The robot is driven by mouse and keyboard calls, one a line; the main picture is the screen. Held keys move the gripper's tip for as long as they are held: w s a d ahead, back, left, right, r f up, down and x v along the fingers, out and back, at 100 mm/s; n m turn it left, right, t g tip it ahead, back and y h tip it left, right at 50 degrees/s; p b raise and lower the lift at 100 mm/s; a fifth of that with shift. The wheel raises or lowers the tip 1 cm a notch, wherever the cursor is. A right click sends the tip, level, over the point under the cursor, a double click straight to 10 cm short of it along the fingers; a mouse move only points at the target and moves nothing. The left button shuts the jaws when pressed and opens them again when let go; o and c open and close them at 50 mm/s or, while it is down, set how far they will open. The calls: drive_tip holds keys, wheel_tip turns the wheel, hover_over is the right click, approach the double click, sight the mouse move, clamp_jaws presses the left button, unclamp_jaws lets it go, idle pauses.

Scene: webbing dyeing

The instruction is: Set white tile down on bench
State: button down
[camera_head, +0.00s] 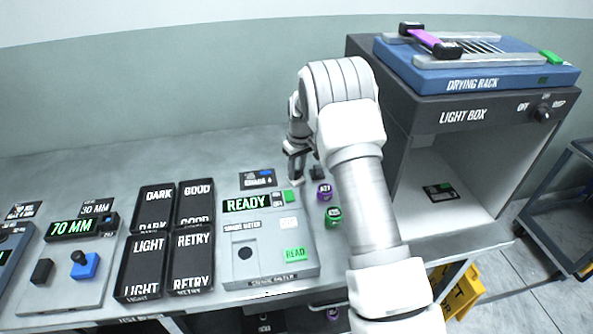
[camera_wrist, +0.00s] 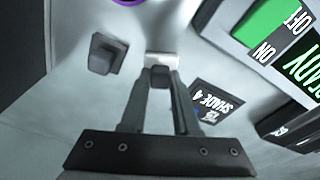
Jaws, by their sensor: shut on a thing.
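My gripper (camera_wrist: 160,78) is shut on a small white tile (camera_wrist: 162,60), which shows just beyond the fingertips in the wrist view. In the head view my gripper (camera_head: 296,172) is low over the bench (camera_head: 215,150), behind the shade meter, and the tile is mostly hidden or too small to make out. I cannot tell whether the tile touches the bench. A small black block (camera_wrist: 107,55) stands on the bench to the left of the tile in the wrist view; it also shows in the head view (camera_head: 317,172).
The shade meter (camera_head: 268,245) reads READY. A "SHADE 4" card (camera_wrist: 215,103) lies close to my gripper. Purple (camera_head: 324,190) and green (camera_head: 333,214) spools stand right of the meter. Four black trays (camera_head: 170,240) are left. The light box (camera_head: 400,150) stands right. The back bench is clear.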

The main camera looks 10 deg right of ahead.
drive_tip(key=shift+f, duration=0.1)
drive_tip(key=shift+f, duration=0.15)
drive_tip(key=c, duration=0.7)
unclamp_jaws()
drive_tip(key=shift+o, duration=0.2)
